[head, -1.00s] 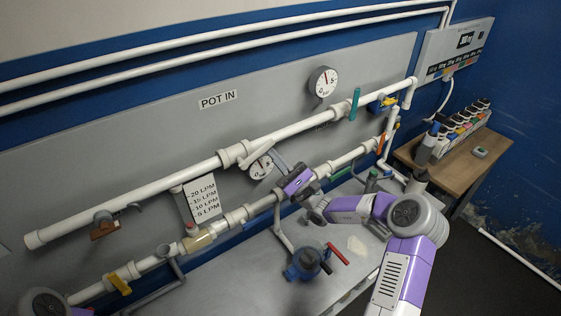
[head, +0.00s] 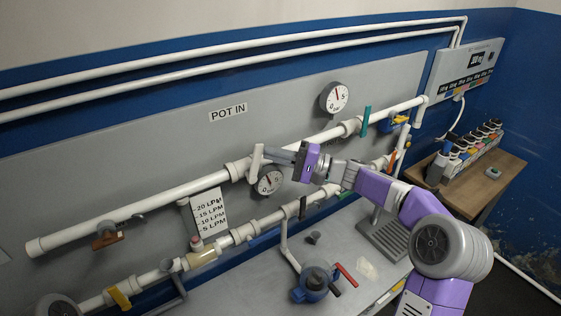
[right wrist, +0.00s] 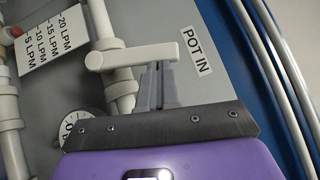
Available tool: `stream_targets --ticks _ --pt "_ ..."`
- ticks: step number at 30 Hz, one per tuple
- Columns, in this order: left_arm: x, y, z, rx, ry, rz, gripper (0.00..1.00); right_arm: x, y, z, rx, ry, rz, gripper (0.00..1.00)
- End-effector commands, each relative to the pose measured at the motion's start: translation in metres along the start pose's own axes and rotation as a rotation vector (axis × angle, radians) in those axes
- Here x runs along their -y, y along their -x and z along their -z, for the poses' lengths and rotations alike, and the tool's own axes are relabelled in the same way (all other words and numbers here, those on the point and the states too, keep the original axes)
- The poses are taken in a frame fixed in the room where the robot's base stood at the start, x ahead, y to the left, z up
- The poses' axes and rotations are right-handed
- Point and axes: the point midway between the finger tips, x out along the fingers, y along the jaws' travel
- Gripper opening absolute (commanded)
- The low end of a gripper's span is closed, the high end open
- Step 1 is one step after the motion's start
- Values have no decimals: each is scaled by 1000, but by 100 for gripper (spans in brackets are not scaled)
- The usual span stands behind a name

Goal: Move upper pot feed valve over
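The upper pot feed valve has a white lever (head: 256,163) on the upper white pipe (head: 180,192), left of the upper gauge. The lever stands nearly upright, crosswise to the pipe. In the right wrist view the white lever (right wrist: 132,56) lies across my fingertips. My right gripper (head: 275,156) reaches in from the right, with its tips at the lever's right side. In the right wrist view the two grey fingers (right wrist: 158,72) are close together beside the lever, with nothing visible between them. They seem to touch it. My left gripper is out of view.
Two round gauges (head: 334,97) (head: 270,180) flank the upper pipe. The lower pipe (head: 245,232) has a flow scale card (head: 209,211) above it. A blue pump (head: 314,283) stands on the bench below. A teal handle (head: 366,121) and an orange-brown handle (head: 107,237) sit farther along.

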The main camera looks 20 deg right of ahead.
Motion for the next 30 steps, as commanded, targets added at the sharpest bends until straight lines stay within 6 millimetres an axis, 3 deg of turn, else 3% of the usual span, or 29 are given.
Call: stream_targets --ticks 12,30 --pt "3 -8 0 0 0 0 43 6 -14 -14 5 150 -150 0" --pt "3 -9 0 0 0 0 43 7 -15 -15 2 173 -176 0"
